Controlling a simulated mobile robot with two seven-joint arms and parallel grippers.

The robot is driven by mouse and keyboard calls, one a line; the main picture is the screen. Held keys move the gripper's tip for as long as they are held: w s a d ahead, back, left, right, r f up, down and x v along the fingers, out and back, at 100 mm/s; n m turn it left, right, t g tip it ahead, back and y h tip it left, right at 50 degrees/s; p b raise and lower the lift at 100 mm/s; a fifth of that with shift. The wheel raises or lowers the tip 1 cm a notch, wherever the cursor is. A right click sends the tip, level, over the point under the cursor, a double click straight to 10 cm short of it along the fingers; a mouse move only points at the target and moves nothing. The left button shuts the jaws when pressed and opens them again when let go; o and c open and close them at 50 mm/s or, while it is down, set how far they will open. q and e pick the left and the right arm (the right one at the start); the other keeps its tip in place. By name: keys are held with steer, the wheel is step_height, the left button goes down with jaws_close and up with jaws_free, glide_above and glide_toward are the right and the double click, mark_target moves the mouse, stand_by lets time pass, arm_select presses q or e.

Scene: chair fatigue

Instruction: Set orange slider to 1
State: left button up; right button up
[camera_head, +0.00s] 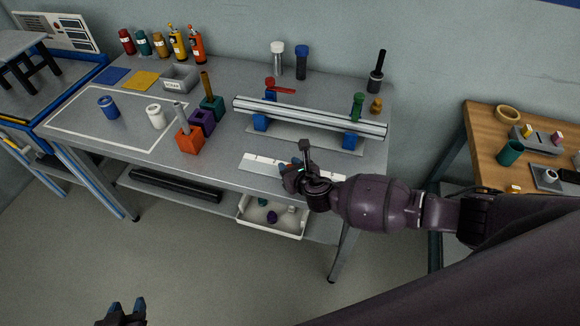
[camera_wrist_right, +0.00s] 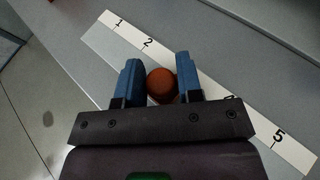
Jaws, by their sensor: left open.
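The orange slider (camera_wrist_right: 161,86) is a round knob beside a white scale strip (camera_wrist_right: 215,88) on the grey table. The scale has black marks, with 1, 2 and 5 readable. The knob is past the 2 mark, toward 5; the nearest number is covered by my gripper. My right gripper (camera_wrist_right: 160,80) has its two blue fingers close against both sides of the knob. In the head view the right gripper (camera_head: 290,165) hides the knob and part of the scale (camera_head: 260,162). My left gripper (camera_head: 126,306) is open and empty at the bottom left, away from the table.
A silver rail (camera_head: 310,117) on blue supports lies behind the scale. Orange, purple and teal blocks (camera_head: 189,141) stand to its left. A white bin (camera_head: 272,218) is on the shelf below. A wooden table (camera_head: 480,125) stands at the right.

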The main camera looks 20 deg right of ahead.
mark_target(251, 166)
steer(key=shift+s+f, duration=0.1)
jaws_close()
steer(key=w+a, duration=0.2)
steer(key=a, duration=0.1)
steer(key=w+a, duration=0.2)
steer(key=a, duration=0.1)
steer(key=w+a+b, duration=0.1)
steer(key=w+a, duration=0.1)
steer(key=a, duration=0.2)
steer(key=shift+w+a+f, duration=0.1)
steer(key=shift+w+f, duration=0.05)
steer(key=shift+w, duration=0.2)
steer(key=o, duration=0.5)
jaws_free()
steer(key=shift+a, duration=0.15)
steer(key=shift+w, duration=0.1)
